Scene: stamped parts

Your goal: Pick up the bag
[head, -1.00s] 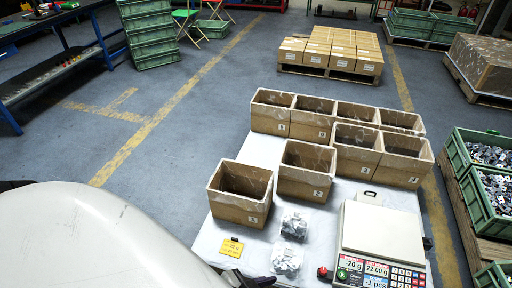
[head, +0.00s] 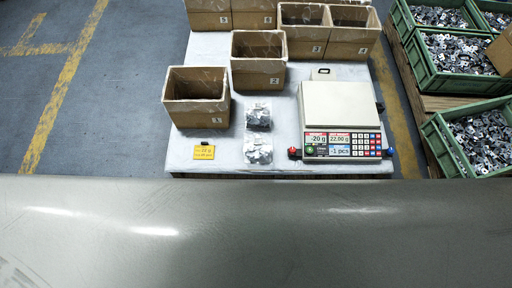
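Two clear plastic bags of small metal parts lie on the white table (head: 290,105) in the head view. The front bag (head: 258,150) holds lighter, silvery parts and lies near the table's front edge. The rear bag (head: 258,117) holds darker parts and lies just behind it. Both bags are right of the open box marked 1 and left of the scale. Neither of my grippers shows. A large smooth grey surface fills the bottom of the view.
A scale (head: 340,120) stands right of the bags. Open cardboard boxes stand behind and left, including box 1 (head: 197,118) and box 2 (head: 259,80). A yellow card (head: 204,152) lies at front left. Green crates of parts (head: 455,62) stand at right, beyond the table.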

